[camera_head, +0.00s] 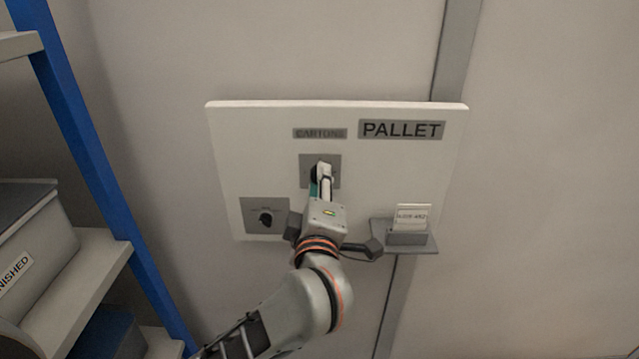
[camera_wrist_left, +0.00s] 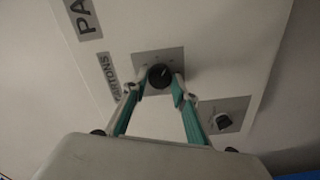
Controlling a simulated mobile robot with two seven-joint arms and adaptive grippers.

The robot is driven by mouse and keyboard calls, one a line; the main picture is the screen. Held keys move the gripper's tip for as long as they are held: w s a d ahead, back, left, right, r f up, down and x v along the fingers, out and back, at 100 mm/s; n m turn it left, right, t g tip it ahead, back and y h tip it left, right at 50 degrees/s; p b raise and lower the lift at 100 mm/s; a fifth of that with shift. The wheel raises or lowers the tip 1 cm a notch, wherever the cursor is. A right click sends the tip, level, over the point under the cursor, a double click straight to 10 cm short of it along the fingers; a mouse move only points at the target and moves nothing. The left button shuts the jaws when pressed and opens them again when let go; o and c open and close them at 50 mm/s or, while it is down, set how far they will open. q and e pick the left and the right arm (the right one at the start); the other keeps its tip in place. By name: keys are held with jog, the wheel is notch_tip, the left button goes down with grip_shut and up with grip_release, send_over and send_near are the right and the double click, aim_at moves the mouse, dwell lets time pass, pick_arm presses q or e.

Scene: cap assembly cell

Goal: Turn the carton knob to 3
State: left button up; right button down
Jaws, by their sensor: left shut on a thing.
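The carton knob (camera_head: 313,173) is a black dial on a grey plate under the "CARTONS" label (camera_head: 320,133) on a white wall panel. In the wrist view the knob (camera_wrist_left: 159,76) shows a pale pointer line; the scale marks around it are too small to read. My left gripper (camera_head: 322,171) reaches up to the knob from below and partly hides it and its plate in the head view. Its two fingers (camera_wrist_left: 157,86) are shut on the knob, one on each side. My right gripper is in neither view.
A second black knob (camera_head: 265,218) sits on a grey plate at the panel's lower left. A "PALLET" label (camera_head: 401,130) is at upper right. A small ledge (camera_head: 418,248) with a card (camera_head: 412,216) juts out at lower right. A blue-posted shelf (camera_head: 95,150) with bins stands left.

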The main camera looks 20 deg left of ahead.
pick_arm(q)
jog(key=shift+m, duration=1.2)
jog(key=o, duration=1.1)
jog(key=v, duration=1.2)
